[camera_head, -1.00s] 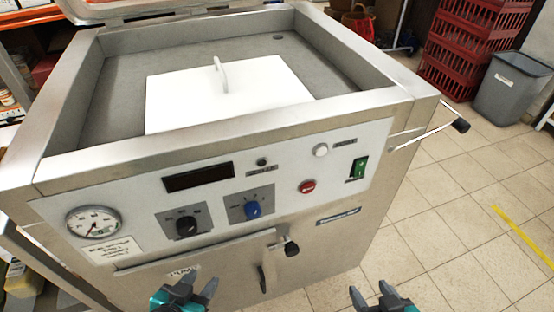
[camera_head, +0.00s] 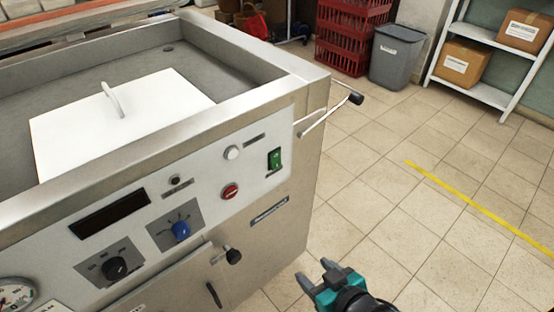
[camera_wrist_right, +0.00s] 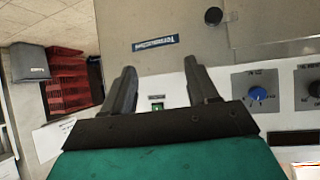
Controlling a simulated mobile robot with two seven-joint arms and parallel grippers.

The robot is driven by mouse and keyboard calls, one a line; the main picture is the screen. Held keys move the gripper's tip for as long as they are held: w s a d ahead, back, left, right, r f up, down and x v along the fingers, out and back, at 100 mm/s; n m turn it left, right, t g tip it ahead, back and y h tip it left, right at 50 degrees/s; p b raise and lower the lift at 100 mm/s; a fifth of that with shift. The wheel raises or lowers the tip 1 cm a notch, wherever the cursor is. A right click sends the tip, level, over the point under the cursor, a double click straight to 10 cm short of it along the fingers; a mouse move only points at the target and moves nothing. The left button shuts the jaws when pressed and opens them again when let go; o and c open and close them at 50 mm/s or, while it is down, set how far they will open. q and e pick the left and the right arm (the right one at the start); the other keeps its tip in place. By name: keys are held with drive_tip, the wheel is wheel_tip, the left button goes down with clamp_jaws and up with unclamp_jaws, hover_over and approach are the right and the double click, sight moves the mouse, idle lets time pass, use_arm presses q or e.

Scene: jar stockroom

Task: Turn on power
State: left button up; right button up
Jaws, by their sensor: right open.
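The machine's front panel holds a green rocker switch (camera_head: 274,158) at its right end. It also shows small in the right wrist view (camera_wrist_right: 157,106), between the bases of my fingers. A red button (camera_head: 230,191) and a white round button (camera_head: 232,153) sit to its left. The display (camera_head: 110,214) is dark. A blue knob (camera_head: 181,230) and a black knob (camera_head: 115,268) are lower left. My right gripper (camera_head: 318,273) is open and empty, in front of the machine, below and right of the switch and apart from it. My left gripper is out of view.
A bar handle (camera_head: 330,115) sticks out from the machine's right side. A black-knobbed lever (camera_head: 233,256) projects below the panel. A grey bin (camera_head: 397,55), red crates (camera_head: 350,35) and a shelf with boxes (camera_head: 460,63) stand behind. Tiled floor to the right is clear.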

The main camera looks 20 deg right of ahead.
drive_tip(key=shift+c, duration=0.8)
drive_tip(key=w+d+r+n+t, duration=0.1)
drive_tip(key=w+n, duration=0.1)
drive_tip(key=n, duration=0.1)
drive_tip(key=w+d+r+n+t+p, duration=0.1)
drive_tip(key=w+r+n, duration=0.1)
drive_tip(key=n, duration=0.1)
drive_tip(key=w+d+r+n+y, duration=0.1)
drive_tip(key=w+r+n, duration=0.1)
drive_tip(key=n, duration=0.1)
drive_tip(key=shift+d+t, duration=0.4)
drive_tip(key=c, duration=0.6)
drive_tip(key=w+r+n+y, duration=0.1)
drive_tip(key=n, duration=0.2)
drive_tip(key=w+d+r+n+t+y+p, duration=0.1)
drive_tip(key=r+n, duration=0.1)
drive_tip(key=n, duration=0.1)
drive_tip(key=w+d+r+n+y, duration=0.1)
drive_tip(key=r+n, duration=0.1)
drive_tip(key=n, duration=0.2)
drive_tip(key=shift+w, duration=0.4)
clamp_jaws()
drive_tip(key=shift+w+r+n, duration=0.1)
drive_tip(key=shift+r+n, duration=0.1)
drive_tip(key=shift+n, duration=0.3)
